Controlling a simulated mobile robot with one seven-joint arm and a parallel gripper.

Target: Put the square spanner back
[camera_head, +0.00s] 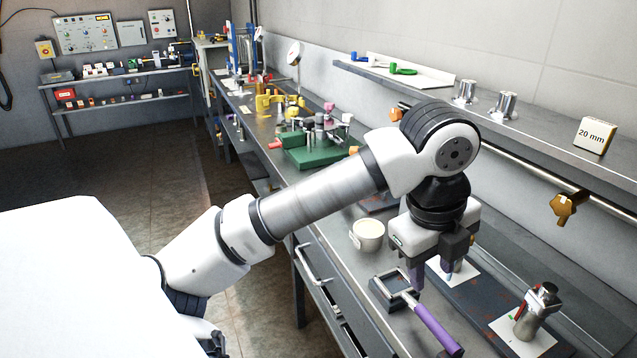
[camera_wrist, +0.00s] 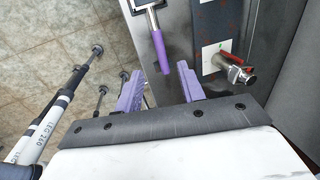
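A tool with a purple handle (camera_head: 435,328) and a pale metal head lies on the bench; it looks like the square spanner, though I cannot be sure. Its head rests at a small dark tray-like block (camera_head: 381,292). The purple handle also shows in the wrist view (camera_wrist: 159,52), its near end ahead of the gap between my fingertips. My gripper (camera_head: 434,281) is open and empty above the bench, pointing down. Both purple fingers show apart in the wrist view (camera_wrist: 160,71). The handle is not between the finger pads.
A white bowl (camera_head: 367,235) stands left of my gripper. A metal valve with a red handle (camera_head: 536,311) stands on a white card at right. A wall shelf (camera_head: 540,128) carries a "20 mm" box (camera_head: 594,136). A brass-coloured fitting (camera_head: 563,207) hangs below it. A green fixture (camera_head: 310,150) is farther back.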

